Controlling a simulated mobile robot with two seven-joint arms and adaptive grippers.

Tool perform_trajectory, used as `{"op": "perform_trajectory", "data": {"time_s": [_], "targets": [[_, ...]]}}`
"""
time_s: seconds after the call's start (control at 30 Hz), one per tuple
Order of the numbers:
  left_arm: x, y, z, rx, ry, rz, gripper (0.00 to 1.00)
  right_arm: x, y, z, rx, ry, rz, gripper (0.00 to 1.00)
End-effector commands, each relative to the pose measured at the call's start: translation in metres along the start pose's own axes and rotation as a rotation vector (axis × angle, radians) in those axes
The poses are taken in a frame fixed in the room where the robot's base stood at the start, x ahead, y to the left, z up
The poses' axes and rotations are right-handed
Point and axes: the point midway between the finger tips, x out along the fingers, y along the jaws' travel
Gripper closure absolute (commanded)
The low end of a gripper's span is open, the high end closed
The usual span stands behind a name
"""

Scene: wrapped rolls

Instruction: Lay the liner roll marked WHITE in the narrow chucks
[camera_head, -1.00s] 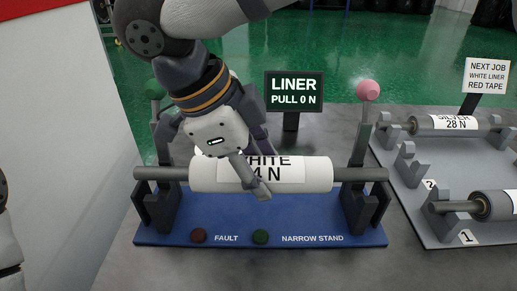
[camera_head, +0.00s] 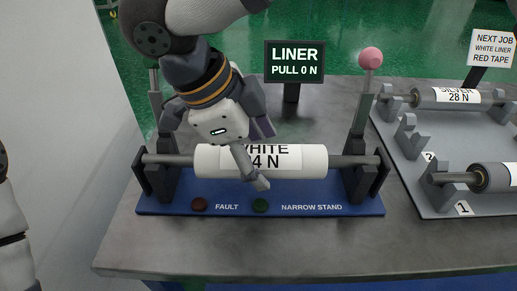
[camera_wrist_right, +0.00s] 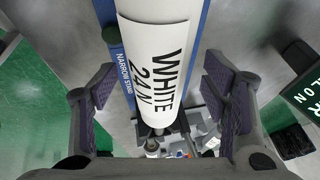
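The white liner roll (camera_head: 210,161), its label reading WHITE and 24 N, lies level on the blue narrow stand (camera_head: 330,196). Its grey shaft ends rest at the left chuck (camera_head: 160,183) and the right chuck (camera_head: 366,178). My right gripper (camera_head: 258,155) is over the middle of the roll, one finger on the near side. In the right wrist view my right gripper (camera_wrist_right: 162,88) has its fingers wide apart, with the white roll (camera_wrist_right: 150,50) between them and a gap beside it. My left gripper is out of view.
A LINER display (camera_head: 294,62) behind the stand reads PULL 0 N. A pink ball (camera_head: 370,57) tops the right post. The table front is bare.

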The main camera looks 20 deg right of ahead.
Motion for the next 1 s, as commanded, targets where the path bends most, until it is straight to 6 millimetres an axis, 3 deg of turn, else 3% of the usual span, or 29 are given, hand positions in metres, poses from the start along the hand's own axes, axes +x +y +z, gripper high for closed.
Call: {"op": "perform_trajectory", "data": {"time_s": [0.23,0.5,0.7,1.0], "targets": [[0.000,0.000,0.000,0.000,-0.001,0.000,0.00,-0.009,0.000,0.001,-0.001,-0.001,-0.001,0.32],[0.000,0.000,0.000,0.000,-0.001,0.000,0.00,-0.080,0.000,0.001,0.001,-0.002,-0.002,0.32],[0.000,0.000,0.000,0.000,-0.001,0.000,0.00,-0.114,0.000,0.001,0.000,-0.001,0.000,0.32],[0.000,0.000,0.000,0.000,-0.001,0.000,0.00,-0.120,0.000,0.000,0.000,0.000,0.001,0.32]]}}
